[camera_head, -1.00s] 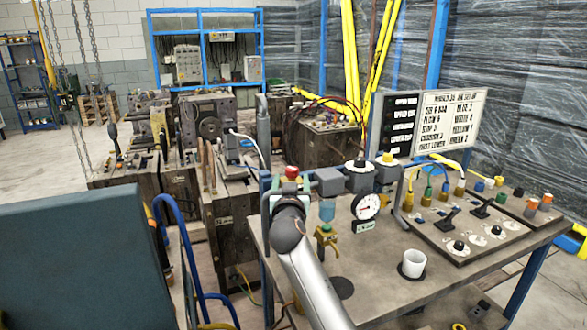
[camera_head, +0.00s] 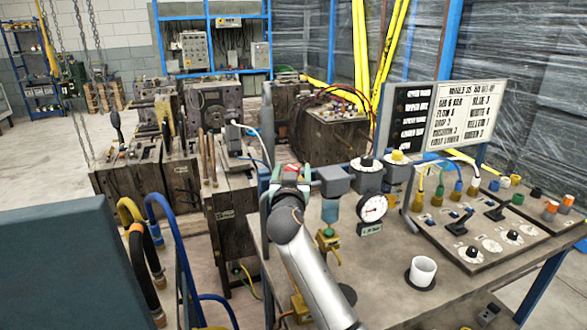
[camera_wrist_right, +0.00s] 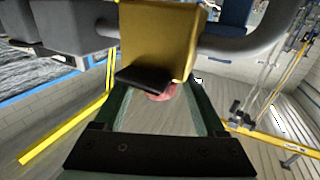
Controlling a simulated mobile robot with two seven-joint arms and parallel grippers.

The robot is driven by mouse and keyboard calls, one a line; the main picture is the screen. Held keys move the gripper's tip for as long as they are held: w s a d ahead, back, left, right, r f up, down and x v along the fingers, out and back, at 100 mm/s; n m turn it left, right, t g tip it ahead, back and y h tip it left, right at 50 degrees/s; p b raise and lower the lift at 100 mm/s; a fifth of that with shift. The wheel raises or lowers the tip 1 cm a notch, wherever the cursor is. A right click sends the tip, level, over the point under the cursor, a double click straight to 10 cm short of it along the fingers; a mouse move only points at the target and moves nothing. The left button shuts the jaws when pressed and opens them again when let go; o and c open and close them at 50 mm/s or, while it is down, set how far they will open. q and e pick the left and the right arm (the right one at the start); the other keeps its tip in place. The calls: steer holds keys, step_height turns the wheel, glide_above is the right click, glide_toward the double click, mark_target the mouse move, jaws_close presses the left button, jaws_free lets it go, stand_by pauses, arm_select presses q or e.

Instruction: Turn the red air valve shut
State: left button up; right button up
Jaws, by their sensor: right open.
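The red air valve (camera_head: 291,169) is at the left end of the grey air line on the bench. Only a little red shows in the head view; my right gripper and wrist hide most of it. My right gripper (camera_head: 289,185) is right at the valve. In the right wrist view its two green fingers (camera_wrist_right: 156,88) stand apart, open. A brass valve body (camera_wrist_right: 160,35) lies just ahead, with a dark lever end and a bit of the red handle (camera_wrist_right: 158,92) between the fingers. I cannot tell whether the fingers touch it. My left gripper is out of view.
A pressure gauge (camera_head: 372,208), a brass tap (camera_head: 327,241) and a white cup (camera_head: 422,271) are close on the right of my arm. A control panel (camera_head: 478,238) lies farther right. Blue and yellow hoses (camera_head: 165,235) hang at left.

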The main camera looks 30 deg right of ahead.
steer(key=shift+c, duration=0.4)
jaws_close()
